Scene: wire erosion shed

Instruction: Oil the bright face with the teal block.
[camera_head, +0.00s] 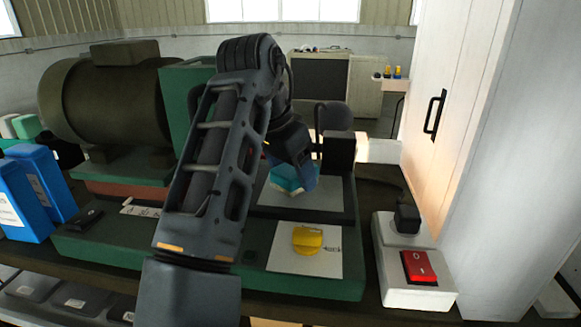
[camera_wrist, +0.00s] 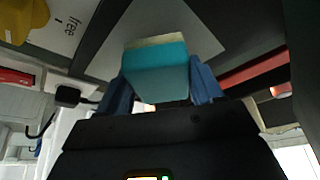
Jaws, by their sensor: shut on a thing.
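The teal block (camera_head: 285,179) is held in my gripper (camera_head: 297,176), over the pale grey face (camera_head: 325,194) of the green machine. In the wrist view the teal block (camera_wrist: 160,78) sits between my two blue fingers (camera_wrist: 160,90), with a beige layer along its far edge. The pale face (camera_wrist: 205,32) shows beyond it as a flat grey panel. I cannot tell whether the block touches the face. My arm hides part of the machine.
A yellow knob (camera_head: 307,240) sits on a white plate (camera_head: 330,262) in front of the face. A switch box (camera_head: 398,292) with a red rocker (camera_head: 420,267) stands right. A big motor (camera_head: 110,100) and blue boxes (camera_head: 45,180) are left. A white cabinet (camera_head: 455,120) bounds the right.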

